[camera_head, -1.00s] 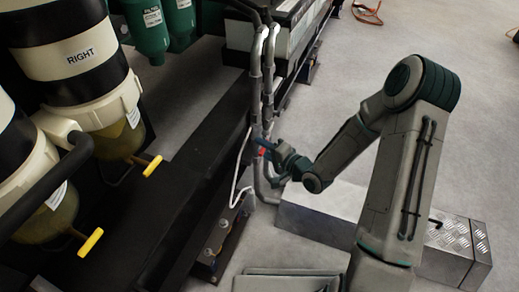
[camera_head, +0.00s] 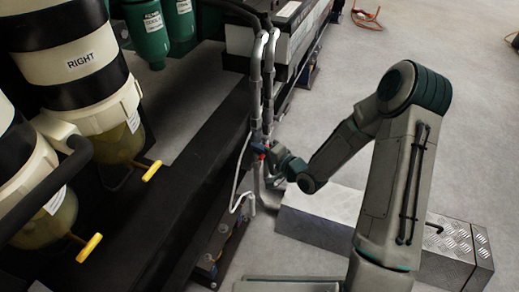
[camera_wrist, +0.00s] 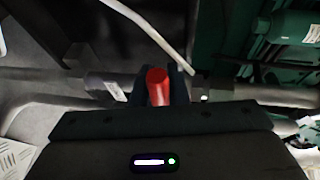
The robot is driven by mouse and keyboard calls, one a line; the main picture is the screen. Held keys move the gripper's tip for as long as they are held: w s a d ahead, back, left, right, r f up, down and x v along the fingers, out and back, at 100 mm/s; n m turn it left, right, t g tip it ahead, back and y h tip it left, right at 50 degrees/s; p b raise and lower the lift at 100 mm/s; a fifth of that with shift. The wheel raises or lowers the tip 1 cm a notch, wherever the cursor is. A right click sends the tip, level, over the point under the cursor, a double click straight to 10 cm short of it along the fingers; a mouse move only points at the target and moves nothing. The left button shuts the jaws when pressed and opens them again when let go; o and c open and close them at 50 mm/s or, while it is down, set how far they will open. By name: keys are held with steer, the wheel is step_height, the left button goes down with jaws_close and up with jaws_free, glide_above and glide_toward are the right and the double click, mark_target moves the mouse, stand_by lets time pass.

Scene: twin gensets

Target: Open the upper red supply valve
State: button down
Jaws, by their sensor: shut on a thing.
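The red valve handle (camera_wrist: 157,88) shows in the wrist view between the dark fingers of my gripper (camera_wrist: 165,85). The fingers are shut on it. A grey pipe (camera_wrist: 60,74) runs across behind the handle. In the head view my gripper (camera_head: 268,152) is at the grey vertical pipes beside the black frame rail, and a small bit of the red handle (camera_head: 261,156) shows at the fingertips. The valve body is mostly hidden behind my gripper, and I cannot tell the handle's exact angle against the pipe.
A thin white tube (camera_head: 237,185) hangs just left of my gripper. A metal tread-plate box (camera_head: 325,217) lies on the floor below my arm. Filter bowls with yellow handles (camera_head: 152,171) stand at the left.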

steer(key=r+m+p, duration=0.1)
steer(key=p, duration=0.2)
steer(key=r+m+g+p, duration=0.1)
steer(key=p, duration=0.3)
steer(key=r+m+g+p, duration=0.1)
steer(key=p, duration=0.3)
steer(key=shift+w+d+m, duration=0.1)
steer(key=shift+w+m, duration=0.15)
steer(key=shift+m, duration=0.15)
steer(key=shift+w+g+p, duration=0.1)
steer(key=shift+g+p, duration=0.3)
steer(key=shift+p, duration=0.3)
steer(key=shift+m, duration=0.3)
steer(key=c, duration=1.4)
jaws_free()
